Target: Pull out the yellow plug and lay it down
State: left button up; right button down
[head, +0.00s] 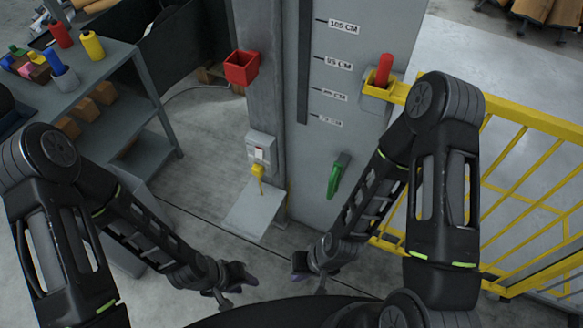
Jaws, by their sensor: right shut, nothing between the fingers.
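The yellow plug (258,171) sits at the lower side of a grey socket box (261,146) on the grey post. It points downward, with a short yellow piece hanging below it. My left gripper (240,289) is low at the bottom middle, below and apart from the plug; its jaw opening is too small and dark to tell. My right gripper (306,280) is shut and empty, to the right of my left one, also below and apart from the plug. A pale grey ledge (254,208) lies under the socket box.
A grey shelf (105,66) with colored cylinders and blocks stands at the left. A red bin (241,67) is fixed to the post. A green handle (334,180) and a yellow holder with a red cylinder (384,68) are on the panel. A yellow railing (540,123) is at the right.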

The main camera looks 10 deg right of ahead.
aim_at(257, 170)
jog(key=j, duration=2.4)
jog(key=k+u, duration=0.05)
jog(key=k, duration=0.05)
